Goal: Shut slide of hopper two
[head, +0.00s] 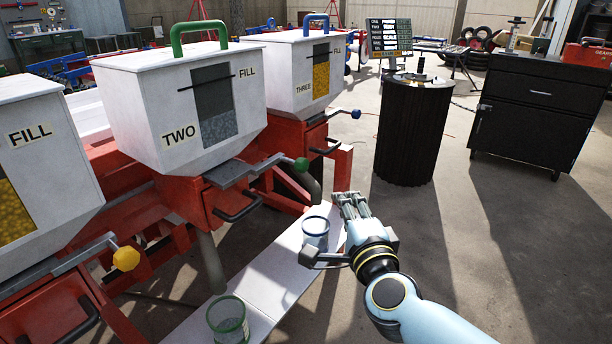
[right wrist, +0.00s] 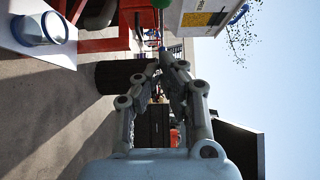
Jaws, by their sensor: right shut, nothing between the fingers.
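Hopper two (head: 170,115) is a white box marked TWO, with a green handle on top and grey material behind its window. Its grey slide (head: 232,172) sticks out at the front below the box and ends in a green knob (head: 301,164). A green knob also shows at the top edge of the right wrist view (right wrist: 161,3). My right gripper (head: 346,200) is shut and empty, right of and below the green knob and apart from it. Its closed fingers also show in the right wrist view (right wrist: 170,62). My left gripper is not in view.
Hopper three (head: 283,75) stands behind, with a blue slide knob (head: 356,114). A yellow knob (head: 126,258) is at the near left. A blue-rimmed cup (head: 315,234) stands close beside my right gripper; a green-rimmed cup (head: 227,318) is nearer. A black bin (head: 412,130) stands beyond.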

